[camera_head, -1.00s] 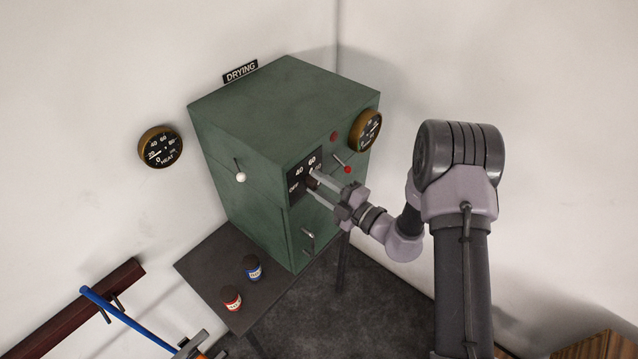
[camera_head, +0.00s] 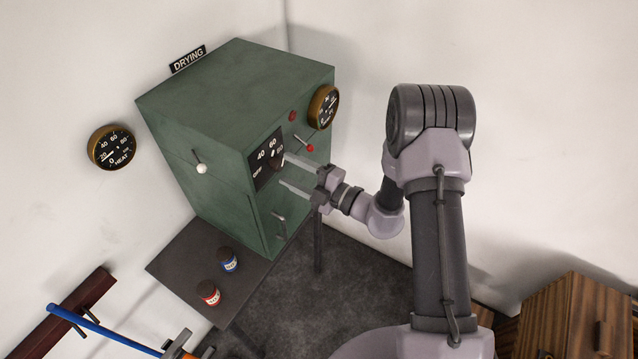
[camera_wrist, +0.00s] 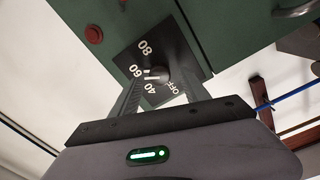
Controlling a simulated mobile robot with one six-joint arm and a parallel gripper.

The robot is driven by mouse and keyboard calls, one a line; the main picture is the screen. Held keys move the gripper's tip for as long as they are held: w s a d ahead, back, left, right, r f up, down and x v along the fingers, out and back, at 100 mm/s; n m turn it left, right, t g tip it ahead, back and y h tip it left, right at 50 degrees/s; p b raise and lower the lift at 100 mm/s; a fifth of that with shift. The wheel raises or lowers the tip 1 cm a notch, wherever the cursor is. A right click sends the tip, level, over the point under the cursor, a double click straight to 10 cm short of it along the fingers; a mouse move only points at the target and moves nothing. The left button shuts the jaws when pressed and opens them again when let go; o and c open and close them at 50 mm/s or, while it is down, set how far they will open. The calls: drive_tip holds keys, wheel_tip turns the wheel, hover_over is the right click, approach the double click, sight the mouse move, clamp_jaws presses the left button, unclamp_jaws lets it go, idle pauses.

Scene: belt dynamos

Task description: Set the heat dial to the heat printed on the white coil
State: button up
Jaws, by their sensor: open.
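The heat dial is a dark knob (camera_head: 276,162) on a black panel (camera_head: 263,172) marked OFF, 40, 60 and 80, on the front of the green cabinet. In the wrist view the knob (camera_wrist: 159,74) shows pale marks at its side towards 60 (camera_wrist: 135,71); the exact pointer setting is hard to tell. My gripper (camera_head: 283,170) is open in front of the panel, its fingers apart. In the wrist view the knob lies between the fingers in the picture, and nothing looks clamped. No white coil shows in either view.
The green cabinet (camera_head: 215,100) also has a white-knobbed lever (camera_head: 200,168), a red-knobbed lever (camera_head: 309,148), a handle and a side gauge (camera_head: 323,107). A HEAT gauge (camera_head: 111,147) hangs on the wall. Red (camera_head: 208,293) and blue (camera_head: 228,260) jars stand on the dark table (camera_head: 185,262).

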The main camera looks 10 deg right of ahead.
drive_tip(key=b+v, duration=0.3)
drive_tip(key=v, duration=1.1)
drive_tip(key=shift+s+d, duration=0.15)
drive_tip(key=shift+d, duration=0.1)
